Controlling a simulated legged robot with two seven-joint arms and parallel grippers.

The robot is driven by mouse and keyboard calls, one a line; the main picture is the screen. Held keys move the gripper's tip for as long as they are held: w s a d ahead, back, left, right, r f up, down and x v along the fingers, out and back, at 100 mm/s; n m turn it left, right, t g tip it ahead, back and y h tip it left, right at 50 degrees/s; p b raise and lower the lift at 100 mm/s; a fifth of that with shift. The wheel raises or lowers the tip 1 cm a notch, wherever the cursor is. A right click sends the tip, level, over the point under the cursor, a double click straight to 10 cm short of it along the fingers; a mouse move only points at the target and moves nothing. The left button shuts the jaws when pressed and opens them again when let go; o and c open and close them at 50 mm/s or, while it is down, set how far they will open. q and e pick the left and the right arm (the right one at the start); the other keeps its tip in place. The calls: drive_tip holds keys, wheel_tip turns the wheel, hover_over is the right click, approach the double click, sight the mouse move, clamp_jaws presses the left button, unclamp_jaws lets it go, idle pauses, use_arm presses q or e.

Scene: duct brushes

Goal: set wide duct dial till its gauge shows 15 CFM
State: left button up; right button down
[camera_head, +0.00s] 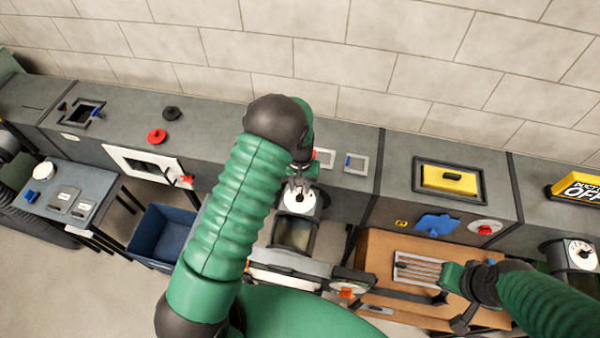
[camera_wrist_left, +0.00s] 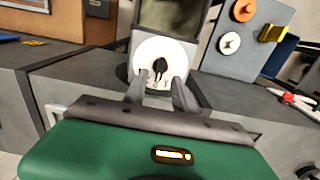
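A white round dial (camera_head: 297,203) with a dark pointer knob is on the front of a duct pipe in the middle of the head view. The dial also shows in the left wrist view (camera_wrist_left: 158,54). My left gripper (camera_wrist_left: 160,82) is open there, its fingertips apart at the dial's lower edge, one on each side of the black knob (camera_wrist_left: 159,67). I cannot tell whether they touch it. In the head view my left gripper (camera_head: 299,184) is just above the dial. My right gripper (camera_head: 453,311) is low over a brown box; its fingers are unclear. I can read no CFM value.
Another white dial (camera_head: 580,254) is on a pipe at the far right. A blue bin (camera_head: 162,236) and a small table (camera_head: 60,188) stand at left.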

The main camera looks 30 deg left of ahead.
sight(300, 194)
use_arm(q)
wheel_tip(300, 194, up, 13)
drive_tip(key=b, duration=0.3)
drive_tip(key=shift+f, duration=0.1)
drive_tip(key=s+d+f+m+t+b, duration=0.1)
drive_tip(key=s+d+f+b, duration=0.1)
drive_tip(key=s+f+b, duration=0.3)
drive_tip(key=s+d+f+m+t+b, duration=0.1)
drive_tip(key=s+d+f+b, duration=0.2)
drive_tip(key=s, duration=0.8)
wheel_tip(300, 194, down, 3)
drive_tip(key=b, duration=0.4)
drive_tip(key=shift+s+d+r+m+t, duration=0.2)
drive_tip(key=shift+d+m+t, duration=0.1)
drive_tip(key=shift+m, duration=0.1)
drive_tip(key=shift+s, duration=0.15)
